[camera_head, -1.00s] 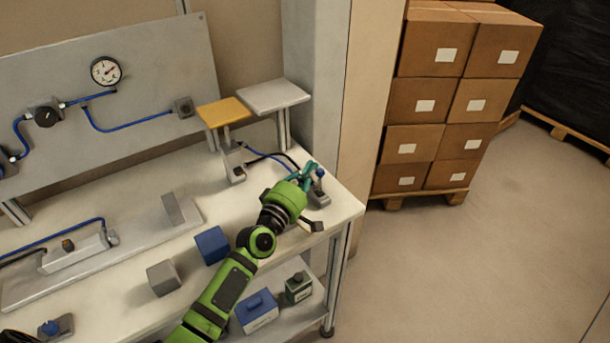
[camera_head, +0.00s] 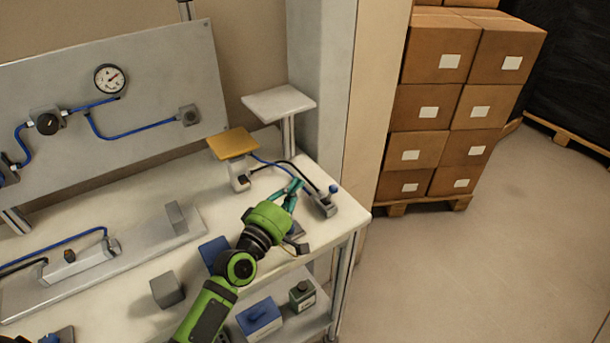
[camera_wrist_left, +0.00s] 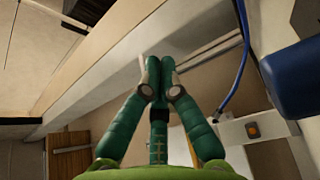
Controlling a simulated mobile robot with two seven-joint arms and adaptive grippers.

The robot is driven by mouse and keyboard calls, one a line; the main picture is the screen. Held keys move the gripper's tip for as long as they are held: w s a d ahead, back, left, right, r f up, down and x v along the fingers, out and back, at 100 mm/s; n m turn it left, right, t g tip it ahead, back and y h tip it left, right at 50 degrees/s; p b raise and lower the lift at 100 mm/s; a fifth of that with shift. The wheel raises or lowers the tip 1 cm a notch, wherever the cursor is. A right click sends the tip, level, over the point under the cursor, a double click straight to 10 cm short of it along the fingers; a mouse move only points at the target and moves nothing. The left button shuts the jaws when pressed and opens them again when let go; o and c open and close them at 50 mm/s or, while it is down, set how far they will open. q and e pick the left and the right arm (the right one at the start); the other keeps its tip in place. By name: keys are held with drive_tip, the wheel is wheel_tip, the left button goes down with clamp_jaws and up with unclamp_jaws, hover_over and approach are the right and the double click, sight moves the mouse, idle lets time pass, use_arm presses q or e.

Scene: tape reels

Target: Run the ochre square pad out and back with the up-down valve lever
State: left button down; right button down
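The ochre square pad (camera_head: 232,143) sits low on its small cylinder (camera_head: 240,177), below the level of the pale grey square pad (camera_head: 279,102) on a post beside it. The valve (camera_head: 325,204) with the blue-knobbed lever (camera_head: 334,188) is near the bench's right end, joined to tubes. My left gripper (camera_head: 297,185) is left of the lever, apart from it. In the left wrist view its fingertips (camera_wrist_left: 159,75) are together with nothing between them. A large blue rounded shape (camera_wrist_left: 292,78), likely the knob, is to their right. My right gripper is not in view.
A panel (camera_head: 150,130) with a gauge (camera_head: 110,79) stands behind the bench. A blue block (camera_head: 212,250), a grey block (camera_head: 167,290) and a long cylinder on a plate (camera_head: 75,262) occupy the bench. A grey pillar (camera_head: 318,75) rises behind its right end.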

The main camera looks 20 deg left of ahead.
use_arm(q)
drive_tip(key=shift+s+a+f, duration=0.15)
drive_tip(key=shift+s+f, duration=0.1)
drive_tip(key=shift+s, duration=0.45)
drive_tip(key=shift+s+a+f, duration=0.15)
drive_tip(key=shift+s+a, duration=0.2)
drive_tip(key=shift+a, duration=0.05)
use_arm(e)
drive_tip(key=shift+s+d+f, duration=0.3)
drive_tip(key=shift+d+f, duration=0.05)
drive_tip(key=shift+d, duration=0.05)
use_arm(q)
drive_tip(key=shift+s+d, duration=0.1)
drive_tip(key=shift+d, duration=0.05)
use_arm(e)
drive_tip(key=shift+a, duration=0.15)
